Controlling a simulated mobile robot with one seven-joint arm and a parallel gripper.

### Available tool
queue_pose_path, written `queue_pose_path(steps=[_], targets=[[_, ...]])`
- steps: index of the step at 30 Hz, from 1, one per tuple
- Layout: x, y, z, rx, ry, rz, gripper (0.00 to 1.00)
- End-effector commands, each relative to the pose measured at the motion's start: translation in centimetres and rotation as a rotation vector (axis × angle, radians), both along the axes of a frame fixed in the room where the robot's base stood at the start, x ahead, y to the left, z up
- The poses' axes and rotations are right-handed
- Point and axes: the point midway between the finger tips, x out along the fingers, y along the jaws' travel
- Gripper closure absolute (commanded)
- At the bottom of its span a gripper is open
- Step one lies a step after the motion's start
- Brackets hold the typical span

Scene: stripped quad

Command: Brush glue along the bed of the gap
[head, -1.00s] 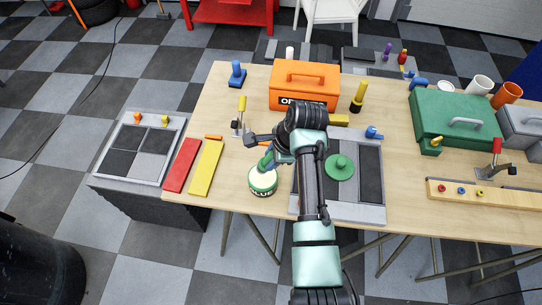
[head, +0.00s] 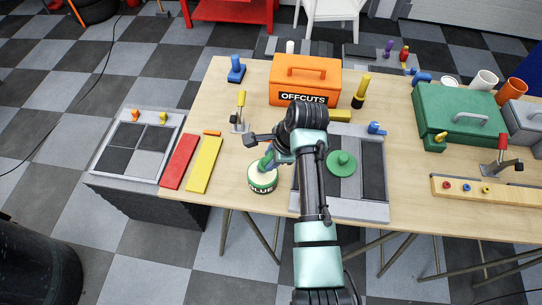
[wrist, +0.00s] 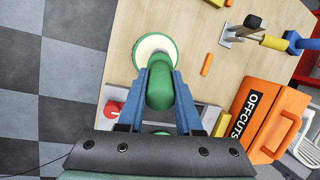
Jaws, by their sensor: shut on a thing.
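My gripper (wrist: 160,95) is shut on a green rounded handle (wrist: 159,92), taken as the glue brush, between its blue fingers. The handle stands over the glue pot (head: 262,181), a green tin with a pale top, also in the wrist view (wrist: 143,49). The brush's lower end is hidden, so I cannot tell how deep it is in the pot. Right of the pot lies a grey panel with dark strips (head: 372,172), partly covered by my arm. A green disc with a knob (head: 341,163) lies on it. I cannot make out the gap's bed.
An orange OFFCUTS box (head: 305,82) stands behind my arm. Red (head: 179,161) and yellow (head: 204,164) bars lie left of the pot. An upright clamp with a yellow handle (head: 240,112) stands behind it. A green case (head: 460,115) is at the right.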

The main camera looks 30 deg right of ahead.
Motion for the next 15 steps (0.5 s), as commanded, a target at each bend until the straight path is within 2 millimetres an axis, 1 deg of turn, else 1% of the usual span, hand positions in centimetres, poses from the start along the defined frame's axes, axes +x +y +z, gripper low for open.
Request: queue_pose_path(steps=[15], targets=[[0.02, 0.01, -0.57, 0.000, -0.001, 0.000, 1.00]])
